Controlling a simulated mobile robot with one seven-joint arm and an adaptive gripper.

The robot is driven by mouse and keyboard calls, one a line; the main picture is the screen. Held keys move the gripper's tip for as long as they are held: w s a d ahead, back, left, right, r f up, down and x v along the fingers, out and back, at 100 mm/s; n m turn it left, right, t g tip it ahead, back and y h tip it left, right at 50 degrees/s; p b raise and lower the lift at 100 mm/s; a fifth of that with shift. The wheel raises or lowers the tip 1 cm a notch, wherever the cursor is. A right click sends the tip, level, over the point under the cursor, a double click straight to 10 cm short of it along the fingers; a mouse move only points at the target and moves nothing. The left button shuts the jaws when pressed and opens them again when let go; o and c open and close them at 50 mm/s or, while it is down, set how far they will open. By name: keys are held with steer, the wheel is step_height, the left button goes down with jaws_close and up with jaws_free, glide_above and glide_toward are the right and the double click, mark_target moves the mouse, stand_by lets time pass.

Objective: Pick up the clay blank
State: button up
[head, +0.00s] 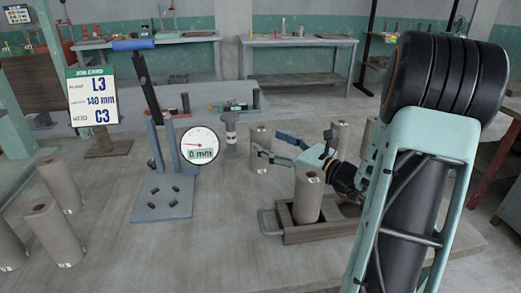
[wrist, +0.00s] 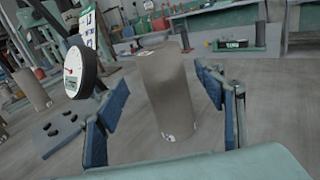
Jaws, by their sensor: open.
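A grey-brown cylindrical clay blank (head: 259,138) stands upright on the table in the middle of the head view. In the wrist view this blank (wrist: 168,92) stands between the blue pads of my gripper (wrist: 164,82), with a gap visible on each side. A small label near its base is too blurred to read. In the head view my gripper (head: 266,144) reaches in from the right, open, its fingers at the blank. Whether the fingers touch it cannot be told there.
A wooden tray (head: 270,222) holding another blank (head: 308,196) lies close in front of my gripper. More blanks (head: 52,232) stand at the left, and one (head: 340,138) behind the gripper. A press-like stand (head: 162,198), a dial (head: 199,145) and a job card (head: 92,97) are left of it.

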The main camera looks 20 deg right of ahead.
mark_target(260, 127)
steer(key=x, duration=0.4)
steer(key=shift+w+f+b, duration=0.2)
steer(key=shift+w+b, duration=0.15)
steer(key=c, duration=1.7)
steer(key=shift+r, duration=0.1)
jaws_close()
steer(key=shift+r, duration=0.65)
step_height(260, 127, up, 2)
steer(key=shift+s+r+p, duration=0.1)
steer(key=shift+r+p, duration=0.1)
steer(key=shift+p, duration=0.4)
steer(key=s+a+r+p, duration=0.3)
steer(key=s+r, duration=0.6)
steer(key=s, duration=0.4)
steer(key=shift+a+r, duration=0.15)
steer(key=shift+a, duration=0.55)
